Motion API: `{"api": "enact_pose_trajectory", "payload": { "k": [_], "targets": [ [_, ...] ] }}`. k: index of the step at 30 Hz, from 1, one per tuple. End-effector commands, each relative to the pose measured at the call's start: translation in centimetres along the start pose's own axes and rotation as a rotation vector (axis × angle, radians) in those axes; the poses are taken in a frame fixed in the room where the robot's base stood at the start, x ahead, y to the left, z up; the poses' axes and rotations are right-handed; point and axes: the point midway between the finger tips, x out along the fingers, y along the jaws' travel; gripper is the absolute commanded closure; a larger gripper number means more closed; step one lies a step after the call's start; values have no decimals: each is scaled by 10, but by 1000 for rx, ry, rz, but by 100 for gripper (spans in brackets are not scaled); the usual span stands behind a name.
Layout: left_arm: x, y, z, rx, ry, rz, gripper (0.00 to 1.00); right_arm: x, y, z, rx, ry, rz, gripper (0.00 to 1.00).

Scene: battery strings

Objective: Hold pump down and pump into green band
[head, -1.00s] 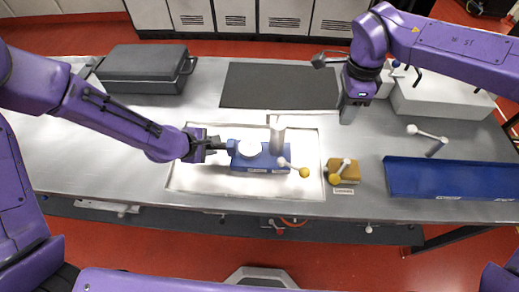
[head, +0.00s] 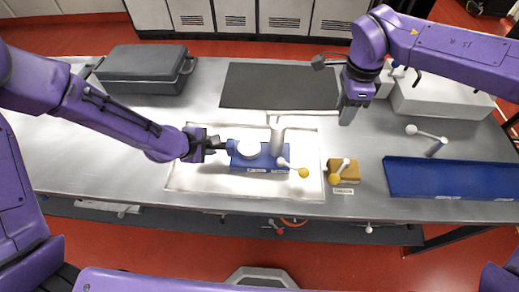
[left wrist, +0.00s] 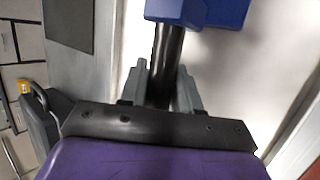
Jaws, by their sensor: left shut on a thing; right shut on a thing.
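The pump (head: 270,163) is a blue block on a white lit panel. It has a round white dial (head: 248,149), a grey upright cylinder (head: 277,140) and a pale lever with a yellow knob (head: 303,173). My left gripper (head: 217,144) is shut on the dark bar at the pump's left end. In the left wrist view, the jaws are around this dark bar (left wrist: 167,65), below the blue body (left wrist: 200,10). My right gripper (head: 348,115) points down, apart from the pump at its upper right. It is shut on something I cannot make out. The green band cannot be made out.
A tan block with a yellow-knobbed lever (head: 342,172) sits right of the panel. A blue tray (head: 450,180) lies at the right, near a white-knobbed lever (head: 430,136). A dark case (head: 145,68) and a dark mat (head: 280,84) lie at the back.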

Motion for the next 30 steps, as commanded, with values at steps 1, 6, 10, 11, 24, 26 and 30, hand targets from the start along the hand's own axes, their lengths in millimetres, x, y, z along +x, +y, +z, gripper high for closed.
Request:
{"api": "enact_pose_trajectory", "payload": {
  "k": [1, 6, 10, 11, 24, 26, 30],
  "targets": [
    [0, -1, 2, 5, -4, -3, 100, 7, 2, 1, -4, 1, 7, 100],
    [0, -1, 2, 6, -5, -3, 100, 20, 2, 0, -4, 2, 7, 100],
    [0, -1, 2, 6, -5, -3, 100, 23, 2, 0, -4, 2, 7, 100],
    [0, -1, 2, 6, -5, -3, 100, 23, 2, 0, -4, 2, 7, 100],
    [1, -2, 2, 6, -6, -4, 100, 32, 2, 2, -4, 2, 7, 100],
    [1, -2, 2, 6, -6, -5, 100, 32, 2, 2, -4, 2, 7, 100],
    [1, -2, 2, 6, -6, -5, 100, 31, 2, 2, -4, 2, 6, 40]
  ]
}}
